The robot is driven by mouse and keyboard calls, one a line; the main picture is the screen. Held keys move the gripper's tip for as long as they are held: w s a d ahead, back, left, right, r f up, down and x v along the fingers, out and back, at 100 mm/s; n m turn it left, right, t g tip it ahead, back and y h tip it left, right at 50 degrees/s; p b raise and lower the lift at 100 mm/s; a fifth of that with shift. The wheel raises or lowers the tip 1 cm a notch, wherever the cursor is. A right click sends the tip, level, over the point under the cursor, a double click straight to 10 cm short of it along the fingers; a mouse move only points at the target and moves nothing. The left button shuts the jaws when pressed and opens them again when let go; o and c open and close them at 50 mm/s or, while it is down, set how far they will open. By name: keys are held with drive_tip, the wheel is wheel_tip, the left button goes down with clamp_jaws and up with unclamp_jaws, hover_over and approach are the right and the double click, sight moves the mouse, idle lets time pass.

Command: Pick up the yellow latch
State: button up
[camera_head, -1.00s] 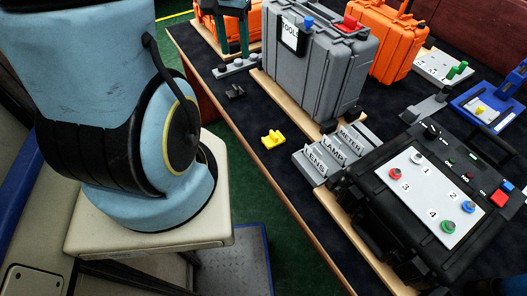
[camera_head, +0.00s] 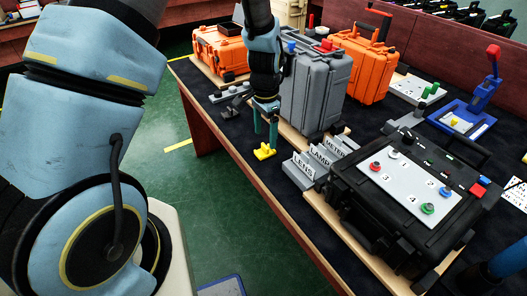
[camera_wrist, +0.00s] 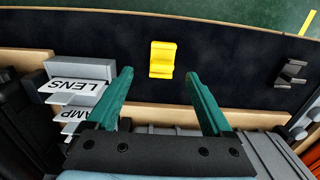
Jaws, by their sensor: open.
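The yellow latch (camera_head: 264,152) lies on the dark table top near its front edge, left of the label holder. In the wrist view the yellow latch (camera_wrist: 161,59) shows ahead of and between the two green fingers. My gripper (camera_head: 266,128) is just above the latch in the head view, pointing down. In the wrist view my gripper (camera_wrist: 158,82) is open, with nothing between its fingers. I cannot tell from these views exactly how high the fingertips are above the latch.
A grey holder with LENS, LAMP and METER labels (camera_head: 301,176) stands to the right. The grey tool case (camera_head: 315,88) is close behind my gripper. A dark small latch-like part (camera_wrist: 291,73) lies farther along. A black case with buttons (camera_head: 400,200) stands at the right.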

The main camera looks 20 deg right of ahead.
sight(265, 146)
drive_tip(key=shift+w+f+p, duration=0.2)
drive_tip(key=shift+f+p, duration=0.95)
drive_tip(key=shift+f, duration=1.75)
drive_tip(key=shift+c, duration=0.3)
clamp_jaws()
